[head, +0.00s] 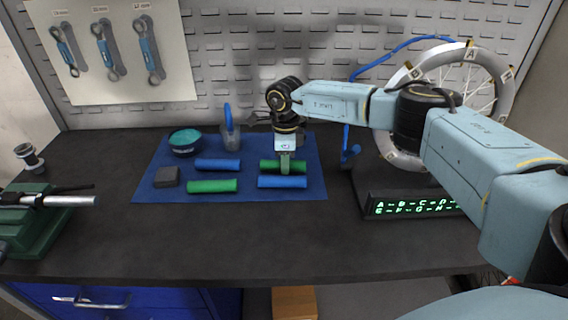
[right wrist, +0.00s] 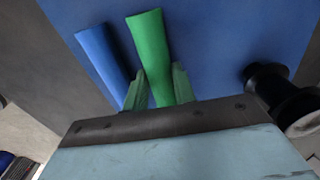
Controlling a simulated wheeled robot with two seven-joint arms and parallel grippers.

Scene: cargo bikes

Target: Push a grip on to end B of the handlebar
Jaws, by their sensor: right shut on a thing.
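Two green grips and two blue grips lie on the blue mat. My right gripper (head: 284,170) points down and is shut on the right-hand green grip (head: 298,166), which appears still at mat level. In the right wrist view its fingers (right wrist: 157,84) sit on both sides of this green grip (right wrist: 148,40). A blue grip (head: 282,182) lies just in front of it, also in the right wrist view (right wrist: 102,58). The other green grip (head: 212,186) and blue grip (head: 218,164) lie to the left. A silver bar (head: 78,201), apparently the handlebar, is clamped at far left; no end letter is readable. My left gripper is out of view.
The mat (head: 150,192) also holds a teal-topped bowl (head: 185,142), a grey cup (head: 230,137) and a dark block (head: 167,177). A wheel (head: 505,90) and a lit letter display (head: 415,205) stand at right. The front bench top (head: 240,240) is clear.

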